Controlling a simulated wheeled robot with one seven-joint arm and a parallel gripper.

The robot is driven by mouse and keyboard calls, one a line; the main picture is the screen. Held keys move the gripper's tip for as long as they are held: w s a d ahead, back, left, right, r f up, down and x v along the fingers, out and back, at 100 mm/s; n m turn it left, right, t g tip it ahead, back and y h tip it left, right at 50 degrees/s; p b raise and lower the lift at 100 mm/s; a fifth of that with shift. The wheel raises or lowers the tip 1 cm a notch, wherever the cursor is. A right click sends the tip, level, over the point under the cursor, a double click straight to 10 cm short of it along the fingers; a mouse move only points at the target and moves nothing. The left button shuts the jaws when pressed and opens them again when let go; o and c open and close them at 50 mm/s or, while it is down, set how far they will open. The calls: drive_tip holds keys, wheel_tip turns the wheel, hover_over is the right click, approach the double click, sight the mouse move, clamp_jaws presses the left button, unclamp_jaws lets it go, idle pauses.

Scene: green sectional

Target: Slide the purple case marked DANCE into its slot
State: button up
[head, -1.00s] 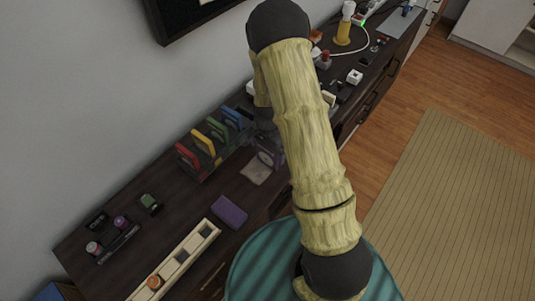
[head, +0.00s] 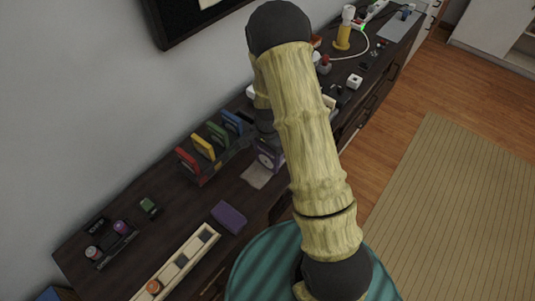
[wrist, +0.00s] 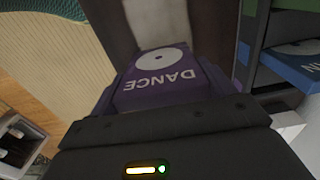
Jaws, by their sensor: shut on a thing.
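The purple case marked DANCE (wrist: 160,83) fills the middle of the wrist view, with a white disc above its lettering, which reads upside down. My gripper (wrist: 160,92) is shut on this case, one finger on each side. In the head view the purple case (head: 268,158) shows beside the rack, partly behind my arm. The dark rack (head: 203,179) holds red (head: 187,160), yellow (head: 203,146), green (head: 218,133) and blue (head: 232,119) cases standing in a row. The blue case (wrist: 292,66) also shows at the right of the wrist view. The purple case's slot is hidden from me.
A pale square (head: 256,175) lies on the dark cabinet top beside the rack. A second purple block (head: 229,217) and a long pale tray (head: 177,265) lie nearer. Small items sit at the left. A lamp-like yellow object (head: 343,38) and cables stand at the far end.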

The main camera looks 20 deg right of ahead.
wheel_tip(320, 180, up, 9)
drive_tip(key=shift+r, duration=0.1)
idle(0.8)
